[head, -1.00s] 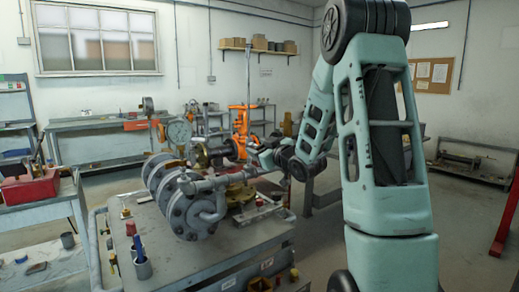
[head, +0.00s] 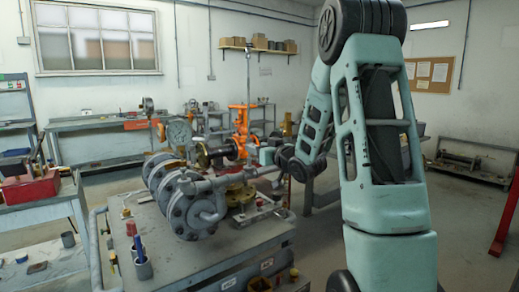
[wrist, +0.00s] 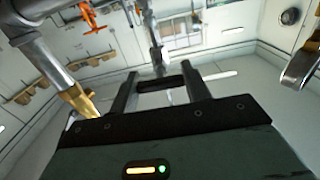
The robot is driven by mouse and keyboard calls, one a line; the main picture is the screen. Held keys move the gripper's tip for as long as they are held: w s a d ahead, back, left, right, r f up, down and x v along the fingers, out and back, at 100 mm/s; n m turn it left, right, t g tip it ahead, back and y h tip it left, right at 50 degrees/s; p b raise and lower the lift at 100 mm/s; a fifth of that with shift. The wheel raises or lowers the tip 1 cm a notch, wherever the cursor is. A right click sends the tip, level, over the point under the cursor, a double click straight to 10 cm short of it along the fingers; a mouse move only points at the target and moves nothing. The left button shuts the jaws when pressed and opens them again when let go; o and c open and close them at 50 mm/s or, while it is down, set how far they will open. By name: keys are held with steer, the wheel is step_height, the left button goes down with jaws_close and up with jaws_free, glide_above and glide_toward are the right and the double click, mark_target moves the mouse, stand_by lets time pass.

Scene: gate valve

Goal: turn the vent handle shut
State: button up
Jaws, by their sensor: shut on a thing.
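In the wrist view my gripper (wrist: 161,80) has one finger on each side of a slim grey lever (wrist: 156,55), which I take for the vent handle. The gripper is shut on it. A brass fitting (wrist: 80,102) on a grey pipe (wrist: 40,58) lies to the left of the fingers. In the head view my gripper (head: 267,155) is at the right end of the flanged grey pipe assembly (head: 185,205). The handle is too small and too covered there to make out.
The assembly stands on a grey bench (head: 165,255) with a cup of pens (head: 142,268) at its front. An orange valve (head: 240,125) stands behind my gripper. Open floor lies to the right.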

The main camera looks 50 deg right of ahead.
steer(key=o, duration=1)
steer(key=shift+c, duration=0.2)
steer(key=b+v, duration=0.9)
steer(key=v, duration=0.8)
steer(key=shift+s, duration=0.25)
steer(key=shift+f, duration=0.1)
